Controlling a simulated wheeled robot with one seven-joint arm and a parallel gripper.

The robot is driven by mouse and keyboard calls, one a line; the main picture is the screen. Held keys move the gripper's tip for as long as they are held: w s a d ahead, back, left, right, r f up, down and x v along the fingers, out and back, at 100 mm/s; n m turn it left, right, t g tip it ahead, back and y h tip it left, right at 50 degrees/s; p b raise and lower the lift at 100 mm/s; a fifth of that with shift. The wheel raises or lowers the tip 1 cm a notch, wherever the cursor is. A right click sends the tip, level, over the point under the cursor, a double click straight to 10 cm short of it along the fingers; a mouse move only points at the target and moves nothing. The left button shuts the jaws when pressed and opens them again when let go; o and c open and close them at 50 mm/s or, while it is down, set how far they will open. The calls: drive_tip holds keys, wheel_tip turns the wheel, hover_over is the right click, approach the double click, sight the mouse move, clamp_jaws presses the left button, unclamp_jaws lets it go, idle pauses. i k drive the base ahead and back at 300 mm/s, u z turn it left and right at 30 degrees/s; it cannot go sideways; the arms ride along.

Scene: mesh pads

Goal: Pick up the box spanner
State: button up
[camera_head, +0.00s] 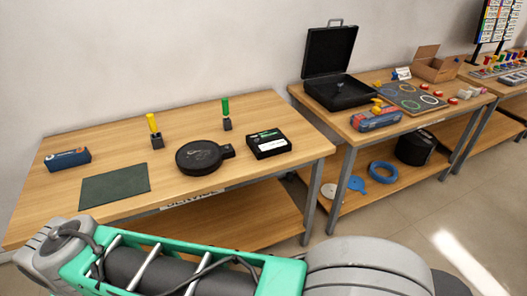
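I cannot tell for sure which thing is the box spanner. Two upright tools stand in small black holders on the near table: a yellow-handled one (152,124) and a green-handled one (226,108). Their lower ends are hidden in the holders. My arm crosses the bottom of the head view, in front of the near table. My gripper is not in view.
The near table (90,218) also bears a blue box (68,160), a dark green mat (115,186), a round black pan-like thing (198,158) and a black case (268,144). A second table (350,130) at right holds an open black case (335,80).

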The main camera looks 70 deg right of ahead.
sight(150, 117)
drive_tip(key=z, duration=2.4)
drive_tip(key=k, duration=0.3)
drive_tip(key=u, duration=0.35)
drive_tip(key=i, duration=0.85)
drive_tip(key=z, duration=0.05)
